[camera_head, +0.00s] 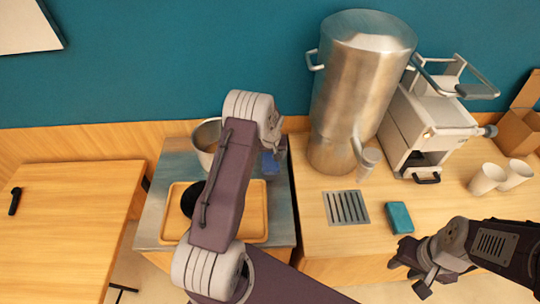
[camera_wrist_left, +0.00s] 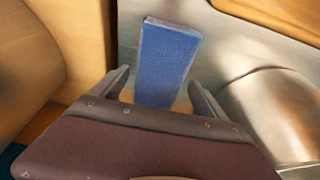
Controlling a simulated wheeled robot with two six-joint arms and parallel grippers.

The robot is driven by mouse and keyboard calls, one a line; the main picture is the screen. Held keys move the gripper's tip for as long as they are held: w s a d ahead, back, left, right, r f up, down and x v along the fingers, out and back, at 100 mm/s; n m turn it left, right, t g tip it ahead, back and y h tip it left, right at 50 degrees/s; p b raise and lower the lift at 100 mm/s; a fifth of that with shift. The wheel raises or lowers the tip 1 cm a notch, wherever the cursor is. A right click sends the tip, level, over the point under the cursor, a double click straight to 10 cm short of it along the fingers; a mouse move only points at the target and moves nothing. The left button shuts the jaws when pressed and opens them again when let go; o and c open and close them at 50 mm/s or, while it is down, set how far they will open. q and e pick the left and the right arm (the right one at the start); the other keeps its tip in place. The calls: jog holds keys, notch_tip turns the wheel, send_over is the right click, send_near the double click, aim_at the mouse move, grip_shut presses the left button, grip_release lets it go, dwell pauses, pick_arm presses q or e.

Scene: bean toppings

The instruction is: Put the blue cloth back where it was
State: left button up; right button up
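The blue cloth (camera_head: 270,163) lies on the steel-topped counter (camera_head: 276,205), near its back right corner, partly hidden by my left arm in the head view. In the left wrist view the blue cloth (camera_wrist_left: 166,60) is a flat rectangle reaching between the fingers of my left gripper (camera_wrist_left: 158,90). The fingers are apart, with gaps visible on both sides of the cloth. In the head view the left fingertips are mostly hidden behind the wrist. My right gripper (camera_head: 406,277) is low at the right, its fingers apart and empty, in front of the wooden counter.
A metal pot (camera_head: 207,135) and a wooden tray (camera_head: 256,225) with a dark round item (camera_head: 192,198) are on the steel top. A large steel urn (camera_head: 355,85), a drip grate (camera_head: 346,207), a teal block (camera_head: 398,217), a white machine (camera_head: 425,125) and paper cups (camera_head: 487,179) stand right.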

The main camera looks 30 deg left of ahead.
pick_arm(q)
jog(key=shift+r, duration=0.5)
jog(key=v, duration=1.1)
jog(key=s+d+m, duration=0.2)
jog(key=s+d, duration=0.2)
jog(key=s, duration=0.3)
jog(key=s+d+r+m+g+h, duration=0.1)
jog(key=s+d+m, duration=0.1)
jog(key=s+d, duration=0.3)
jog(key=s+d+m, duration=0.2)
jog(key=s+d, duration=0.2)
jog(key=s, duration=0.6)
jog(key=shift+s+d+r+g+h+b, duration=0.15)
jog(key=shift+s+d+g+h+b, duration=0.15)
jog(key=shift+h, duration=0.1)
